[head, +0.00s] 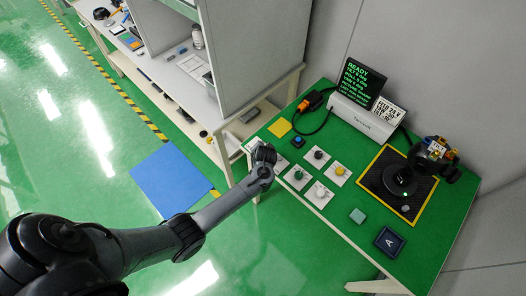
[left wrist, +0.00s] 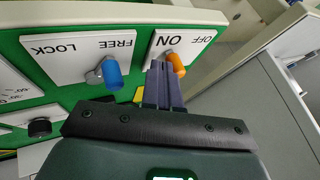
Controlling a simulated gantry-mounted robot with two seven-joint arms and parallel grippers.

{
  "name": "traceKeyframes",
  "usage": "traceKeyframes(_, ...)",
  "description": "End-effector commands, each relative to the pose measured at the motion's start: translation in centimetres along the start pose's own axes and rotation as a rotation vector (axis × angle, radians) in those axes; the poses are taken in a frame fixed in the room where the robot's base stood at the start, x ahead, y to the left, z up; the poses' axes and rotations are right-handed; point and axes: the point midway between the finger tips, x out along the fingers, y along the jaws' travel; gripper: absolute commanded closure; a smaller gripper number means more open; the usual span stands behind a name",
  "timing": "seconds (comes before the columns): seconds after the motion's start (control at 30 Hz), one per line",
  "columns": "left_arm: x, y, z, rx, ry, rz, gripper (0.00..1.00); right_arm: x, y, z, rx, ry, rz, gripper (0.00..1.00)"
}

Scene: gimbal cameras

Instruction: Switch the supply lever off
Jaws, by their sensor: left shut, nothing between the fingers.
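The supply lever (left wrist: 177,63) has an orange tip and sits on a white plate (left wrist: 205,32) marked ON and OFF, upside down in the left wrist view. My left gripper (left wrist: 160,72) is shut and empty, its fingertips close beside the orange tip on its left; I cannot tell if they touch. The fingers hide part of the lever's base, and the lever's setting is not clear. In the head view my left gripper (head: 264,153) is over the left edge of the green table (head: 372,240), largely covering the lever area. My right gripper is not in view.
A blue-tipped lever (left wrist: 112,74) on a FREE/LOCK plate (left wrist: 75,45) stands just left of the fingers. Several knob plates, a screen (head: 358,80) and a camera gimbal (head: 400,182) on a black mat (head: 425,190) lie to the right. A shelf unit (head: 245,45) stands behind.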

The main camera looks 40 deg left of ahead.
Motion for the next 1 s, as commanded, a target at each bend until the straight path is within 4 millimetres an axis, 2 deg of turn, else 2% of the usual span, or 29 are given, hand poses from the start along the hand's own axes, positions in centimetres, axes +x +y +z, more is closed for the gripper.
traceKeyframes(1.0,-0.1,-0.4,0.4,0.136,0.07,0.071,1.0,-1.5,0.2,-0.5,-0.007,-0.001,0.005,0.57)
